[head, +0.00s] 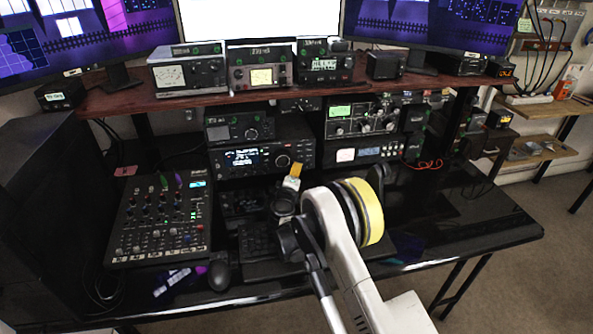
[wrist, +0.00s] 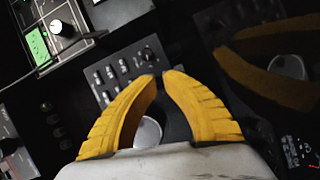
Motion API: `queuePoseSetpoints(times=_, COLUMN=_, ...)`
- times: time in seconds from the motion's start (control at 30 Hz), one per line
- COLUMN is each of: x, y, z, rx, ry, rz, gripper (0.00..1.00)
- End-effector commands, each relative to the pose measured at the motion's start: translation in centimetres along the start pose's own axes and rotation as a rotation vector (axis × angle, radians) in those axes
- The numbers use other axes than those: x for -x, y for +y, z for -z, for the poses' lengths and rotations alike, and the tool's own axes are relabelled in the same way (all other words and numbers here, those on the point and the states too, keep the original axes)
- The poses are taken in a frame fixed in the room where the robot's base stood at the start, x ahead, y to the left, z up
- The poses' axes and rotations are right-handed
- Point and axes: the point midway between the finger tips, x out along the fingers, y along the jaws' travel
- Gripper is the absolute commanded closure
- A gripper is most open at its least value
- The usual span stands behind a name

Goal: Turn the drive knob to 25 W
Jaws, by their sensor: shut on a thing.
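My gripper (wrist: 160,76) has two yellow fingers, which come together at their tips in front of a dark panel (wrist: 112,78) with small buttons. The tips are closed on a small dark knob, mostly hidden between them. Its label and pointer cannot be read. Another small dark knob (wrist: 147,55) shows just beyond the tips. In the head view my gripper (head: 293,178) is at the lower front of the middle radio stack, by the radio (head: 262,156) with the lit display. I cannot tell the drive knob's setting.
A mixer (head: 160,218) lies left on the black desk and a mouse (head: 219,275) near its front edge. A radio with a green display (head: 350,118) stands right of the stack. A wooden shelf (head: 200,100) overhangs the stack. The desk's right side (head: 470,215) is clear.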

Motion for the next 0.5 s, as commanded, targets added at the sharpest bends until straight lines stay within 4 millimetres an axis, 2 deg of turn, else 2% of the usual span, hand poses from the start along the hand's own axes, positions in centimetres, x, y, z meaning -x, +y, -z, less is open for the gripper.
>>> queuePoseSetpoints(times=0.47, x=-0.01, y=0.0, z=-0.02, rx=0.017, ry=0.0, rz=-0.007, gripper=1.0)
queuePoseSetpoints(times=0.5, x=-0.01, y=0.0, z=-0.02, rx=0.017, ry=0.0, rz=-0.007, gripper=0.87)
